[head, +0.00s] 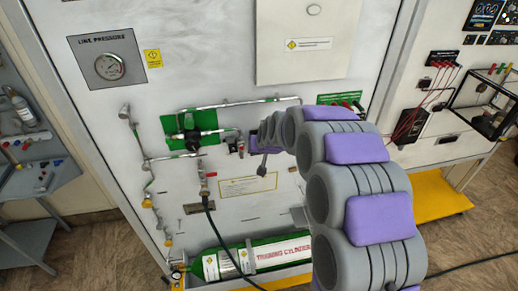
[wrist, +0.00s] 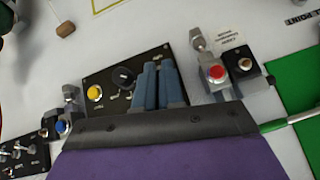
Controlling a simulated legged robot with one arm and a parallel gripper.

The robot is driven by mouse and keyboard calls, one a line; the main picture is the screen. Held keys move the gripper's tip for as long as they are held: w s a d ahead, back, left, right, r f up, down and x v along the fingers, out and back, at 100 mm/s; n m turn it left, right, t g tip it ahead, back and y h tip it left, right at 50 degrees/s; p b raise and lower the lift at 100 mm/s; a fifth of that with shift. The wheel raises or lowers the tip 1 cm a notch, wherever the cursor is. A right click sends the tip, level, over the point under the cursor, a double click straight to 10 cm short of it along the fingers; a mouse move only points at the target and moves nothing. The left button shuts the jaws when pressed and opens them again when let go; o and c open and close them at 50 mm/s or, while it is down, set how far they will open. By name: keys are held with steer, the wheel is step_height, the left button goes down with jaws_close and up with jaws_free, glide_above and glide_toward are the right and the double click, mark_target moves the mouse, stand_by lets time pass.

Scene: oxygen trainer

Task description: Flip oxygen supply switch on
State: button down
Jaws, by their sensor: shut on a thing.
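A black control plate (wrist: 108,76) with a yellow button (wrist: 95,93) and a dark rounded knob (wrist: 124,78) shows in the wrist view. My gripper (wrist: 157,68) has its two blue-grey fingers close together over the right part of this plate, just right of the dark knob. It is shut on a small part, seemingly a switch on the plate, which the fingers mostly hide. In the head view my gripper (head: 254,142) is at the trainer panel, right of the green valve plate (head: 190,130). The switch cannot be made out there, and its position cannot be told.
A red-button fitting (wrist: 216,73) stands close right of the fingers, and a blue-button fitting (wrist: 62,126) is at left. In the head view, a green training cylinder (head: 225,262) lies below, a pressure gauge (head: 109,66) is upper left, and a black hose (head: 212,222) hangs below the valve.

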steer(key=c, duration=1.3)
jaws_free()
steer(key=shift+a, duration=0.1)
steer(key=shift+o, duration=0.2)
steer(key=v, duration=1.7)
steer(key=shift+b, duration=0.3)
steer(key=shift+s, duration=0.1)
steer(key=s+d+f+g+h+b, duration=0.1)
steer(key=s+d+f+g+b, duration=0.2)
steer(key=s, duration=1)
steer(key=s+d+f+m+g+h+b, duration=0.1)
steer(key=s+d+f+g+b, duration=0.2)
steer(key=s, duration=1.1)
steer(key=s+d+f+g+h+b, duration=0.1)
steer(key=s+d+f+g+b, duration=0.2)
steer(key=s+d+f, duration=0.5)
steer(key=s+f+b, duration=0.1)
steer(key=s+f, duration=0.2)
steer(key=s, duration=0.2)
steer(key=shift+s+d+m+b, duration=0.25)
steer(key=shift+d+m+b, duration=0.05)
